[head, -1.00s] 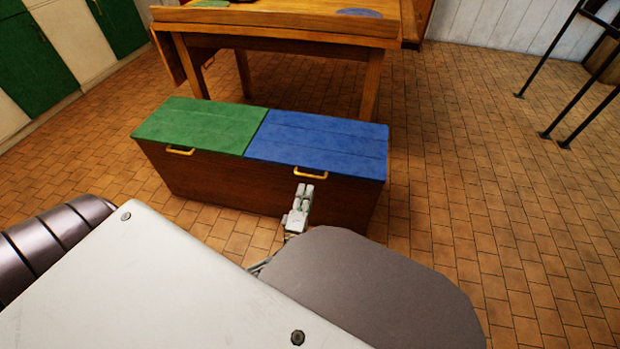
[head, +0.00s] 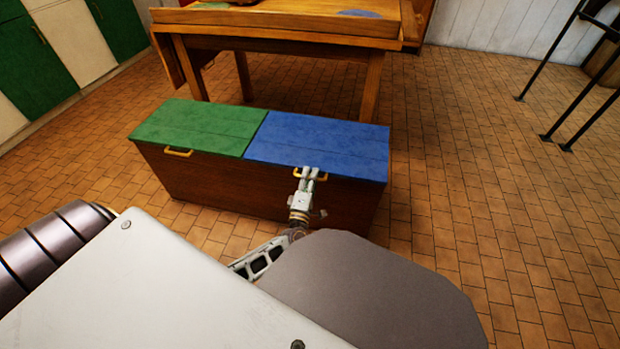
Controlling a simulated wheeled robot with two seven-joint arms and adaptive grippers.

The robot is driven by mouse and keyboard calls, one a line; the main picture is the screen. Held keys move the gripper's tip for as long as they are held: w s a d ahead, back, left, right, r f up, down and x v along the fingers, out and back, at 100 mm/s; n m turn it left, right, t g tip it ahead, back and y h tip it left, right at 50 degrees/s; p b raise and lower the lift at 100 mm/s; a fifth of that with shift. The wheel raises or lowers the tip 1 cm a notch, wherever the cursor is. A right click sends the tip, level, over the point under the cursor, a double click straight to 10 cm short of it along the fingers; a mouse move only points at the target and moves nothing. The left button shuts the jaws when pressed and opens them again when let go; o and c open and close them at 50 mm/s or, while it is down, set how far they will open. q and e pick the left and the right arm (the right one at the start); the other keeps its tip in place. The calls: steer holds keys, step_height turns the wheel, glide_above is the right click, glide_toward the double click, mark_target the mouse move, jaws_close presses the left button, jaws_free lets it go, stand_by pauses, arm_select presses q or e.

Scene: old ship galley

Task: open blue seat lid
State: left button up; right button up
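The bench (head: 230,186) has a brown wooden body and two lids, and stands in front of the table. The blue seat lid (head: 320,140) is on its right half and lies flat, closed. A yellow handle (head: 323,178) sits at the lid's front edge.
The green lid (head: 200,126) beside the blue one is closed and has its own yellow handle (head: 178,152). A wooden table (head: 285,28) stands close behind the bench. Black metal legs (head: 570,80) stand at the upper right. The tiled floor (head: 490,200) to the right is clear.

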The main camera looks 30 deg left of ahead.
arm_select(q)
jaws_close()
steer(key=shift+r, duration=0.1)
stand_by(0.4)
